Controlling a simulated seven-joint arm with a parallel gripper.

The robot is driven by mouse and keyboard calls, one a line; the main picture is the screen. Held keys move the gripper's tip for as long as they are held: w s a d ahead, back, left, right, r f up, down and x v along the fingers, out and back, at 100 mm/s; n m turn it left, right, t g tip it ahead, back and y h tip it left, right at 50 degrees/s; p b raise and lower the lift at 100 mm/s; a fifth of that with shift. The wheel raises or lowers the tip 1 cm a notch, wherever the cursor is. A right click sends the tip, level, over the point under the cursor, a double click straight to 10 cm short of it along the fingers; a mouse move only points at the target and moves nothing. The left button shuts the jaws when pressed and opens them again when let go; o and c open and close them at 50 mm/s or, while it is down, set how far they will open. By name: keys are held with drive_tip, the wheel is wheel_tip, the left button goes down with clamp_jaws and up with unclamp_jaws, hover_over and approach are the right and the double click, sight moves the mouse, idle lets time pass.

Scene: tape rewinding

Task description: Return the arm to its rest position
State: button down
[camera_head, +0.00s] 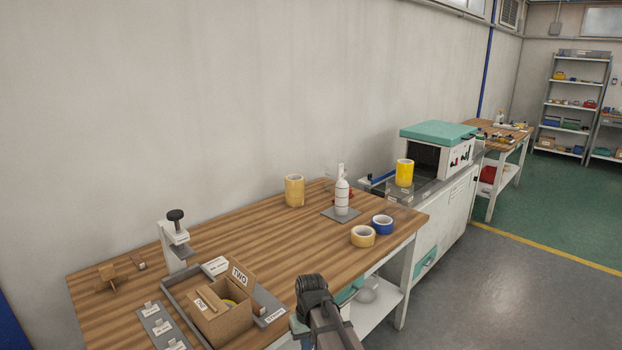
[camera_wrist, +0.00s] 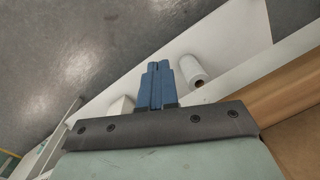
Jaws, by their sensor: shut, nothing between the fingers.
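My gripper (camera_wrist: 157,80) shows in the wrist view with its two blue fingers together and nothing between them. It points down over the white lower shelf (camera_wrist: 225,55) and grey floor, beside the wooden table edge (camera_wrist: 285,95). In the head view my dark arm (camera_head: 326,318) is at the bottom, just off the front edge of the wooden table (camera_head: 255,250). The fingertips cannot be made out there.
A cardboard box (camera_head: 220,322) sits in a grey tray at the table's front left. A tan roll (camera_head: 362,236), a blue roll (camera_head: 382,224) and a white bottle (camera_head: 341,195) stand at the right. A white roll (camera_wrist: 194,70) lies on the lower shelf. The table's middle is clear.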

drive_tip(key=s+d+f+m+g, duration=0.1)
drive_tip(key=s+d+f, duration=0.6)
drive_tip(key=f, duration=0.4)
drive_tip(key=s+d+f+m+g, duration=0.15)
drive_tip(key=s+d+f, duration=0.25)
drive_tip(key=s+f, duration=0.55)
drive_tip(key=s+d+f+g, duration=0.1)
drive_tip(key=s+d+f, duration=0.1)
drive_tip(key=s+f, duration=0.2)
drive_tip(key=s+d+f+m+g, duration=0.1)
drive_tip(key=s+d+f, duration=0.2)
drive_tip(key=s, duration=0.8)
drive_tip(key=s+d+f+g, duration=0.1)
drive_tip(key=s+d+f, duration=0.1)
drive_tip(key=s+f, duration=0.4)
drive_tip(key=shift+s+d+f+h, duration=0.15)
drive_tip(key=shift+s+f+h, duration=0.15)
drive_tip(key=shift+s, duration=0.35)
drive_tip(key=shift+m, duration=0.25)
